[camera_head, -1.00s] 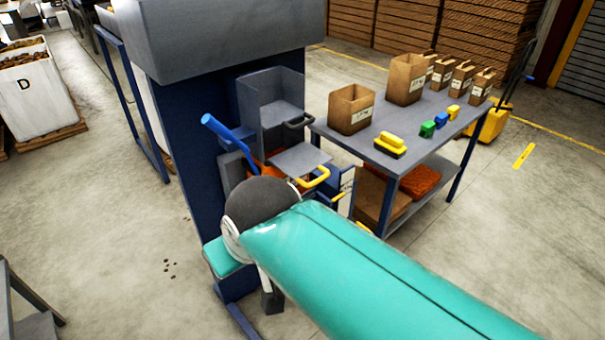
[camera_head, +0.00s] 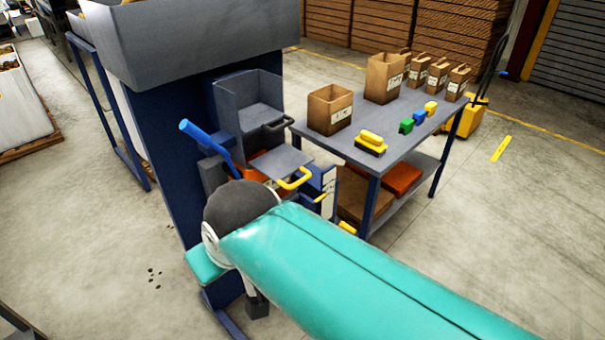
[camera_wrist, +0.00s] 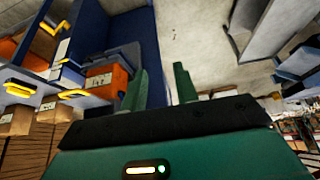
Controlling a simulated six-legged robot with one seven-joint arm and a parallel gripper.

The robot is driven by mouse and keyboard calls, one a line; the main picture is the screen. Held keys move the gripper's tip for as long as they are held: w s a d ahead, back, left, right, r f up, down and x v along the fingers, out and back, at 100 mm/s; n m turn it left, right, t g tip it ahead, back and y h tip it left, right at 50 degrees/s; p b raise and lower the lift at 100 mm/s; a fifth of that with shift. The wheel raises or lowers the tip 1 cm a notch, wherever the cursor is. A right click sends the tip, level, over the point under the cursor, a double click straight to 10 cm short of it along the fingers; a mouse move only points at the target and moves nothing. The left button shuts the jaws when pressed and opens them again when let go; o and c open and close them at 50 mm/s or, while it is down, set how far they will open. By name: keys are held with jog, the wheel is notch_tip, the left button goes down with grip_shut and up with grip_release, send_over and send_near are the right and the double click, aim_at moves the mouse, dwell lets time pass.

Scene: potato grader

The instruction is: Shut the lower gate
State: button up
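The grader (camera_head: 172,150) is a tall dark blue machine with a grey hopper on top. On its front, a flat grey plate with a yellow handle (camera_head: 294,180) juts out, probably the lower gate (camera_head: 278,161). A dark-handled grey chute part (camera_head: 262,118) sits above it. My gripper (camera_wrist: 160,68) is open and empty in the wrist view, its two green fingers apart. Yellow handles (camera_wrist: 75,94) and an orange part (camera_wrist: 105,80) lie left of the fingers there, not touching them.
A blue lever (camera_head: 205,143) sticks out at the machine's left. A grey table (camera_head: 345,143) at its right holds paper bags (camera_head: 330,110), a yellow brush (camera_head: 371,143) and coloured blocks (camera_head: 406,125).

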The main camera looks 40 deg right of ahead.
jog(key=c, duration=0.3)
jog(key=shift+d+f+m, duration=0.15)
jog(key=shift+f+m, duration=0.05)
jog(key=shift+m, duration=0.1)
grip_shut()
jog(key=m+t, duration=1)
jog(key=m, duration=2.5)
send_near(303, 181)
jog(key=shift+y, duration=0.4)
jog(key=x, duration=0.6)
jog(key=shift+w+d+f, duration=0.1)
jog(key=shift+w+d, duration=0.15)
jog(key=shift+w, duration=0.15)
